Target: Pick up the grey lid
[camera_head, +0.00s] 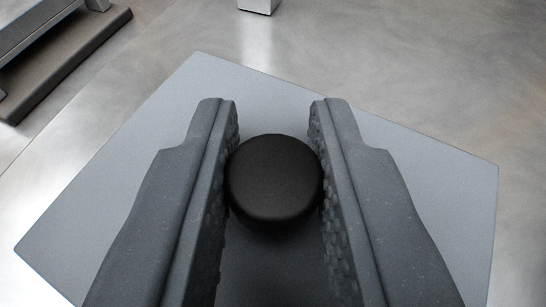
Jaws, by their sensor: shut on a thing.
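The grey lid (420,165) is a flat, square-cornered plate that fills the middle of the view, turned at an angle. A round black knob (274,175) stands at its middle. My gripper (275,112) is over the lid, one finger on each side of the knob. Its textured inner pads touch the knob's left and right sides, so it is shut on the knob. The fingers hide parts of the lid at the lower left and lower right. I cannot tell whether the lid rests on something or hangs clear of it.
A shiny metal surface (400,60) spreads around and behind the lid. A dark brown block or base with a grey bar (65,65) is at the upper left. A small pale block (258,5) is cut off at the top edge. The upper right is clear.

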